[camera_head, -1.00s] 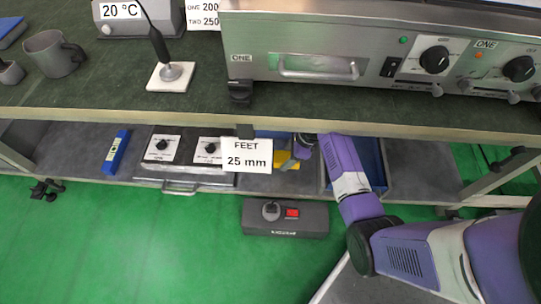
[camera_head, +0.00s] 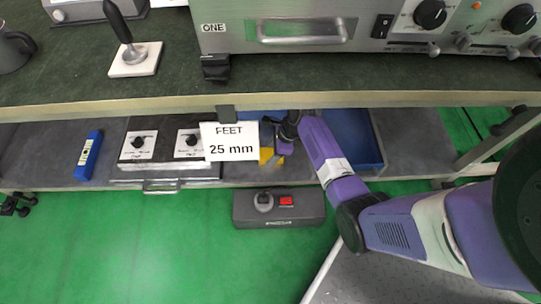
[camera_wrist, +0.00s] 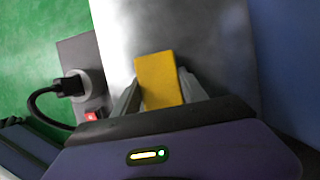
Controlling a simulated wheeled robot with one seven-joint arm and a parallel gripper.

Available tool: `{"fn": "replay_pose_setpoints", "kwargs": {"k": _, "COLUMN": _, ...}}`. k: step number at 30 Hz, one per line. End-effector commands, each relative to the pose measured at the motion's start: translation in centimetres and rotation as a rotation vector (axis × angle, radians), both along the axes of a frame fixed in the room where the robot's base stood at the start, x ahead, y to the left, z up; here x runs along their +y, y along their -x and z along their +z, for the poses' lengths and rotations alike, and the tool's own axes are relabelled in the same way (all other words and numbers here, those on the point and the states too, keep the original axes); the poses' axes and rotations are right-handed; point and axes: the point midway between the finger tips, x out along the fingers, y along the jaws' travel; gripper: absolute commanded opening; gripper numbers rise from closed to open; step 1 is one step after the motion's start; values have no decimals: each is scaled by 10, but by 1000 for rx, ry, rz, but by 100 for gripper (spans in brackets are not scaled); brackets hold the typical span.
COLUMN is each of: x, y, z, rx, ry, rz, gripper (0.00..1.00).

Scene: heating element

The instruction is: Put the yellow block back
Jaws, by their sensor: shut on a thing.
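The yellow block (camera_wrist: 160,82) is between the fingers of my gripper (camera_wrist: 160,90) in the wrist view, standing out past the fingertips. My gripper is shut on it. In the head view the yellow block (camera_head: 267,156) shows in part on the lower shelf level, beside the card reading "FEET 25 mm" (camera_head: 229,142), which hides some of it. My gripper (camera_head: 275,145) reaches in there from the right, under the bench top. Whether the block touches the shelf cannot be told.
A blue tray (camera_head: 372,165) lies right of my gripper on the shelf. A two-knob box (camera_head: 160,172) and a blue bar (camera_head: 89,155) lie to the left. A power strip (camera_head: 279,219) is on the green floor. The bench top's edge (camera_head: 120,105) overhangs the shelf.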

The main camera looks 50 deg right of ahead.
Motion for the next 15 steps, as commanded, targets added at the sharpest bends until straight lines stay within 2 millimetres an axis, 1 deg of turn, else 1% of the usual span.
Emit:
{"fn": "replay_pose_setpoints", "kwargs": {"k": 4, "x": 0, "y": -1, "z": 2, "rx": -2, "ry": 0, "rz": 1, "gripper": 12}}
{"fn": "replay_pose_setpoints", "kwargs": {"k": 9, "x": 0, "y": -1, "z": -1, "rx": -2, "ry": 0, "rz": 1, "gripper": 12}}
{"fn": "replay_pose_setpoints", "kwargs": {"k": 10, "x": 0, "y": -1, "z": -1, "rx": -1, "ry": 0, "rz": 0, "gripper": 56}}
{"fn": "replay_pose_setpoints", "kwargs": {"k": 12, "x": 0, "y": -1, "z": -1, "rx": -1, "ry": 1, "rz": 0, "gripper": 69}}
{"fn": "replay_pose_setpoints", "kwargs": {"k": 13, "x": 0, "y": 0, "z": -1, "rx": -1, "ry": 1, "rz": 0, "gripper": 72}}
{"fn": "replay_pose_setpoints", "kwargs": {"k": 15, "x": 0, "y": 0, "z": -1, "rx": -1, "ry": 1, "rz": 0, "gripper": 72}}
